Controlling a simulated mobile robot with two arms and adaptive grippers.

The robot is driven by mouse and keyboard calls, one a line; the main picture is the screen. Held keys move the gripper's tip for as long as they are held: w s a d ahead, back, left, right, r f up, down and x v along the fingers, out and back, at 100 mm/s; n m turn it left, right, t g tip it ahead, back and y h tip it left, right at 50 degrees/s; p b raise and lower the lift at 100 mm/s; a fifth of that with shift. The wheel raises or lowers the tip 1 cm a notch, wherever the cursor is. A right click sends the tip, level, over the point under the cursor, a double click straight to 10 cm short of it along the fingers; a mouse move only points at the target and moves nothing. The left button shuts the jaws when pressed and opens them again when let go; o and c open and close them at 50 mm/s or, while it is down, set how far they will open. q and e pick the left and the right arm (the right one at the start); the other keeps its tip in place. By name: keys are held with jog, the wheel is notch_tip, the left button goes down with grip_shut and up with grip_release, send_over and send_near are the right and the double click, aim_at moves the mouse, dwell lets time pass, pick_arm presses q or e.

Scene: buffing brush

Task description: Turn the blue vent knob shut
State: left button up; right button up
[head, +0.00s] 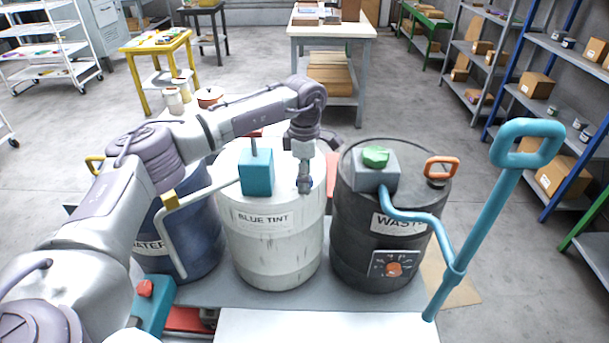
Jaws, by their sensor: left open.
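My left gripper (304,186) points down over the right part of the top of the white drum labelled BLUE TINT (265,252). It is open; its fingertips are small and close to the lid's right edge. I cannot clearly make out a blue vent knob; a small dark bluish spot shows at the fingertips, and the gripper may be covering the knob. A teal block (256,172) with an upright grey stem stands on the left part of this drum. My right gripper is not in view.
The black WASTE drum (372,248) stands close on the right, with a green knob (376,156), an orange handle (441,166) and a tall teal lever (478,229). The blue WATER drum (192,248) is on the left, partly behind my arm. Shelves (538,85) stand farther right.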

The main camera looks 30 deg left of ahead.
pick_arm(q)
notch_tip(320, 180, up, 12)
dwell(0.6)
jog(key=shift+f, duration=0.1)
